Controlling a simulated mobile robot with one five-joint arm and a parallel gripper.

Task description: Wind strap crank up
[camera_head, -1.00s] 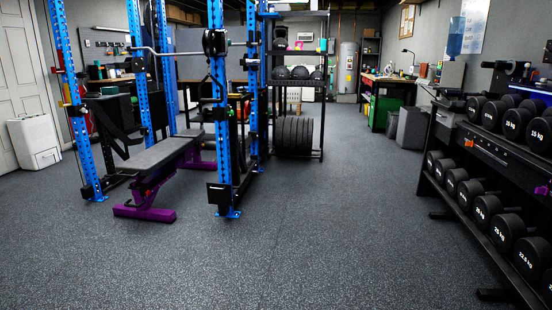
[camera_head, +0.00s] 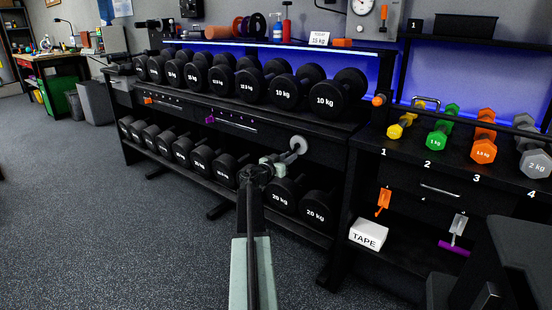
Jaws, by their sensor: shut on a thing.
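My arm reaches out from the bottom centre toward the dumbbell rack. My gripper (camera_head: 268,168) is at its far end, in front of the rack's lower shelf. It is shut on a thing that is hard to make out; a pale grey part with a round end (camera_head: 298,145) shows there. On the shelves at the right are an orange-handled piece (camera_head: 384,203) and a grey piece with a purple bar (camera_head: 455,246), both crank-like in shape. I cannot tell which thing is the strap crank, and no strap is clearly visible.
The black dumbbell rack (camera_head: 335,152) fills the middle, with several dumbbells on two tiers. A white TAPE box (camera_head: 369,234) sits low at the right, below small coloured dumbbells (camera_head: 484,150). Dark furniture (camera_head: 520,250) crowds the lower right. Open floor (camera_head: 90,230) lies left.

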